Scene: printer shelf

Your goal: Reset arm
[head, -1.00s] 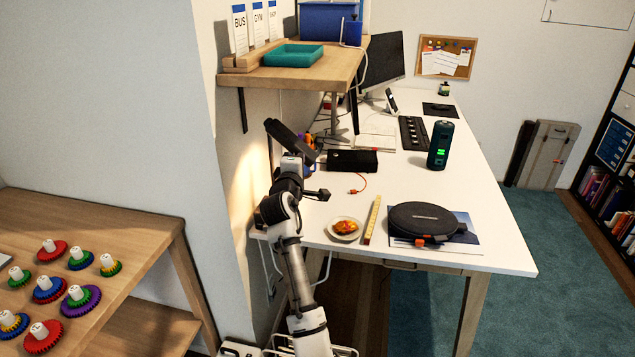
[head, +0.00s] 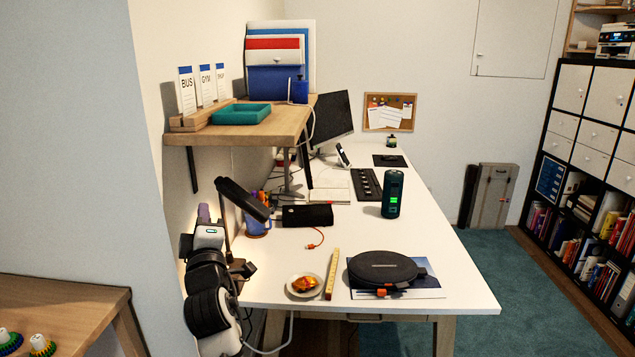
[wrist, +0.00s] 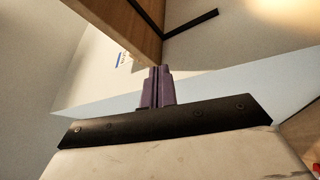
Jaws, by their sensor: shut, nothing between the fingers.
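My gripper (wrist: 158,85) is shut and empty; its two purple fingers lie together in the wrist view. In the head view the gripper (head: 203,213) points upward at the left, close to the wall and left of the black desk lamp (head: 240,205). My arm is folded below it, near the left front corner of the white desk (head: 400,285). In the wrist view the wooden shelf (wrist: 130,25) and its black bracket (wrist: 192,23) lie beyond the fingertips.
The wall shelf (head: 240,132) carries a teal tray (head: 240,114) and upright cards. On the desk are a plate of food (head: 304,285), a yellow ruler (head: 332,274), a round dark case (head: 383,268) and a green cylinder (head: 391,194). Teal carpet (head: 500,270) is open at right.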

